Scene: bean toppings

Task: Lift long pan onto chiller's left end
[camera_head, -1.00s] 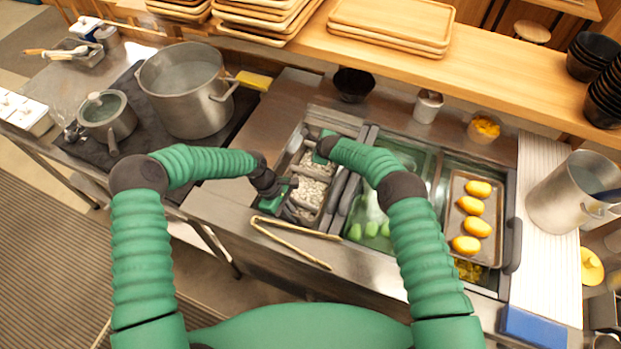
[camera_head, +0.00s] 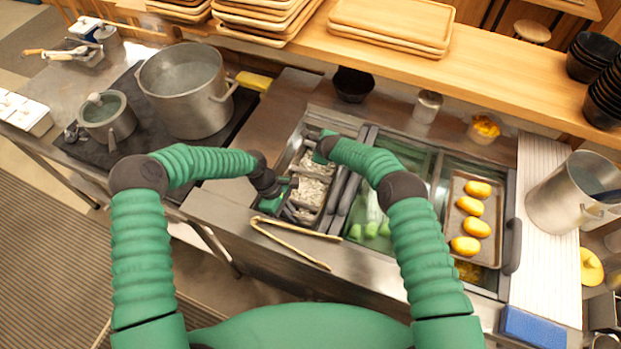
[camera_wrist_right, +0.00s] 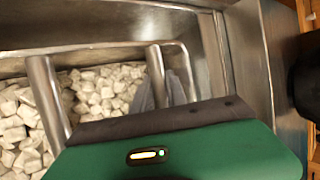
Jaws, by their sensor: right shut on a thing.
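The long metal pan (camera_head: 328,186), filled with white cubes, lies lengthwise at the chiller's (camera_head: 369,134) left end. I cannot tell whether it rests there or hangs slightly above. In the right wrist view the pan's rim (camera_wrist_right: 105,50) and the cubes show beside metal bars. My right gripper (camera_head: 318,152) is at the pan's far end, shut on the pan; its fingertips (camera_wrist_right: 168,88) are partly hidden by its green body. My left gripper (camera_head: 284,190) is at the pan's left side near the front; its jaw opening is not clear.
Gold tongs (camera_head: 290,243) lie on the front ledge. The chiller's middle holds green items (camera_head: 371,229); a tray (camera_head: 459,203) with yellow pieces lies at its right. A big pot (camera_head: 187,90) stands left. A black bowl (camera_head: 353,86) stands behind.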

